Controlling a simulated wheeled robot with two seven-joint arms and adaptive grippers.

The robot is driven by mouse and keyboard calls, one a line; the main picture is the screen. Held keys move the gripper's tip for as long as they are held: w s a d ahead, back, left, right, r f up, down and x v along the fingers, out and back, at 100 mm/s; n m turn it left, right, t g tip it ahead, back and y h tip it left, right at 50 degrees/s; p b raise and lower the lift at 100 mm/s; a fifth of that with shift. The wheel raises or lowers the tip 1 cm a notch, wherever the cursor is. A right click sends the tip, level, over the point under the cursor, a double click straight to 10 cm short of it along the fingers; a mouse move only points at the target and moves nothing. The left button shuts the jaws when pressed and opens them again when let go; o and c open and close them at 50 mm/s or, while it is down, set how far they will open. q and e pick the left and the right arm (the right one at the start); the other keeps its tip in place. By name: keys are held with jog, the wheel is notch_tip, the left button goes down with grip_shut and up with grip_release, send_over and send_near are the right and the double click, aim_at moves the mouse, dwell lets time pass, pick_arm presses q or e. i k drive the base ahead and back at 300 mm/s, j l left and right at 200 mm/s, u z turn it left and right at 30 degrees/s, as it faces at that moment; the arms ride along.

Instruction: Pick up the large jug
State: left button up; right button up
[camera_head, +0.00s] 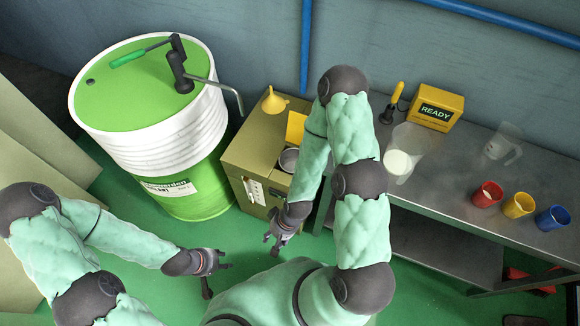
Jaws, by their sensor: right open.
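A large clear jug (408,148) stands on the left part of the grey metal bench, with white contents in its bottom. A smaller clear jug (502,146) with a handle stands further right on the bench. My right gripper (273,245) is open and empty, low in front of the olive cabinet, well to the left of and below the large jug. My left gripper (219,279) is further left above the green floor; its fingers look spread, with nothing between them. My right arm rises between the cabinet and the jug.
The bench (440,186) also holds red (487,194), yellow (518,205) and blue (553,218) cups, a yellow READY box (435,107) and a yellow-handled tool (392,103). A green-topped drum (150,130) and the cabinet (245,150) with a funnel (274,100) stand left.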

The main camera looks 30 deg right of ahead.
aim_at(408, 143)
jog(key=z, duration=2.05)
